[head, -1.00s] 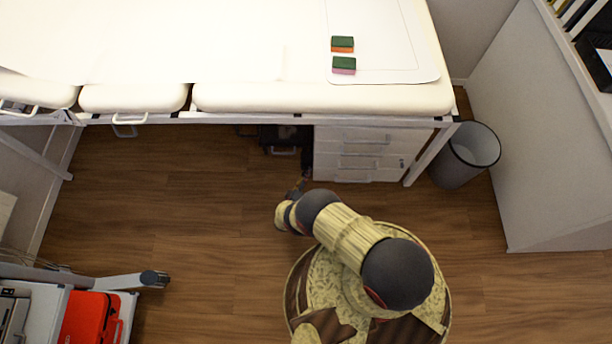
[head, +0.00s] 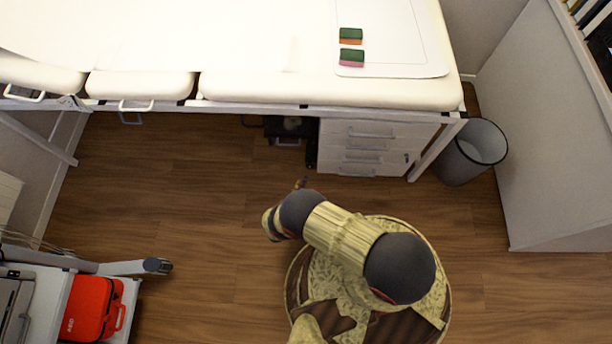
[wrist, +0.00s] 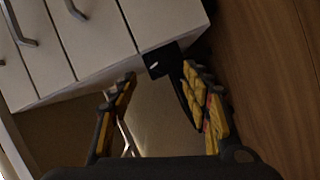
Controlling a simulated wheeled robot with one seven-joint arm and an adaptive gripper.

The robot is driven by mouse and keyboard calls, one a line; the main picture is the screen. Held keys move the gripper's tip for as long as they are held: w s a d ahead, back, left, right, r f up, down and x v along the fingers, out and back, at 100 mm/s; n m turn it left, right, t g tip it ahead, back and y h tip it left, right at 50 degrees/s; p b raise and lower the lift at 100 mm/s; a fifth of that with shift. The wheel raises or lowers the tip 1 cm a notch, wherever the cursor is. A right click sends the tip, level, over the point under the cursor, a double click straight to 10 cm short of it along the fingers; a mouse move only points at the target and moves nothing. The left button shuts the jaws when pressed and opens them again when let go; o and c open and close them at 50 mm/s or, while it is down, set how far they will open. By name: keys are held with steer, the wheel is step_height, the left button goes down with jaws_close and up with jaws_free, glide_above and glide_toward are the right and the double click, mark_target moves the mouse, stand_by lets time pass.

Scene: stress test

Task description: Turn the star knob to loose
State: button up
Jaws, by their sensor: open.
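I cannot make out a star knob in either view. My gripper (wrist: 160,76) is open in the wrist view, its two dark fingers with yellow pads spread apart and nothing visibly held between them. Past the fingers stand the pale drawer fronts of a cabinet (wrist: 88,40). A small black part with a light mark (wrist: 160,60) sits at the cabinet's edge, close to the right finger in the picture. In the head view my arm hides most of the gripper; only a small dark tip shows before the couch. A black device (head: 289,127) lies in shadow under the couch, left of the cabinet.
The cream couch (head: 300,88) spans the back, with two sponges (head: 351,36) on top. The drawer cabinet (head: 362,148) stands beneath it. A waste bin (head: 463,160) is at right. A trolley with a red case (head: 90,308) is at lower left. Wooden floor between is clear.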

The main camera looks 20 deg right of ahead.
steer(key=shift+v, duration=1.1)
steer(key=shift+o, duration=0.2)
